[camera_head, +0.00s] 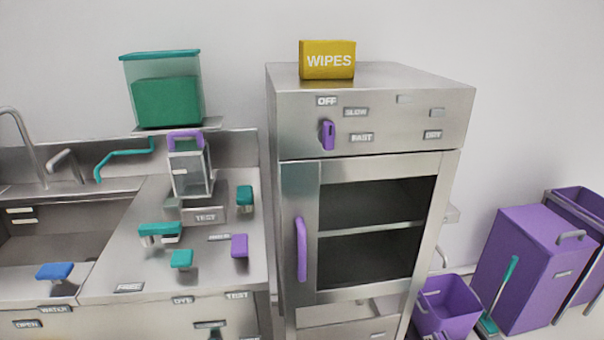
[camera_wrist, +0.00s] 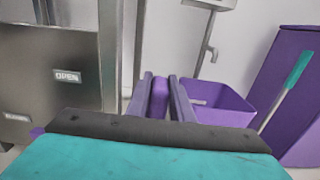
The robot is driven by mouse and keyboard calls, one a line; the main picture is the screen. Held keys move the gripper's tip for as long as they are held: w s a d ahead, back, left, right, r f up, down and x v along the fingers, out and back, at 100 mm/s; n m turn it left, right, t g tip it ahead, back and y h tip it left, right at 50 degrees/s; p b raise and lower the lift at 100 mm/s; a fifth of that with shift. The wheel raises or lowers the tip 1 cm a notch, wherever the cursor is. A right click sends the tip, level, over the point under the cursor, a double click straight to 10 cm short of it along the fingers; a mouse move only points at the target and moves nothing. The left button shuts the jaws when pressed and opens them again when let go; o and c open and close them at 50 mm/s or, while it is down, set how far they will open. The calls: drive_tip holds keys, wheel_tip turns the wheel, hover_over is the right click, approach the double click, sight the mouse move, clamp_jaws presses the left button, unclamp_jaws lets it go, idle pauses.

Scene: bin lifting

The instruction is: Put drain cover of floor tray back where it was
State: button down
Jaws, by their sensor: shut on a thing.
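In the wrist view my gripper (camera_wrist: 161,84) points forward, with a dark finger on each side. Its fingers are shut on a narrow purple piece (camera_wrist: 159,98). Only part of this piece shows between the fingers, so I cannot tell whether it belongs to the drain cover. A broad teal surface with a dark band fills the bottom of the wrist view and hides what lies below. I cannot make out the floor tray or its drain opening in either view. My gripper does not show in the head view.
A purple open bin (camera_head: 447,306) stands right of the steel cabinet (camera_head: 370,112); it also shows beyond my fingers in the wrist view (camera_wrist: 226,110). A tall purple bin (camera_head: 527,262) and a teal-handled tool (camera_head: 503,288) stand farther right. A steel counter (camera_head: 120,262) is at left.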

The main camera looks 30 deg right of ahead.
sight(444, 339)
drive_tip(key=shift+r+p, duration=1.25)
drive_tip(key=shift+r, duration=0.5)
drive_tip(key=shift+s, duration=0.15)
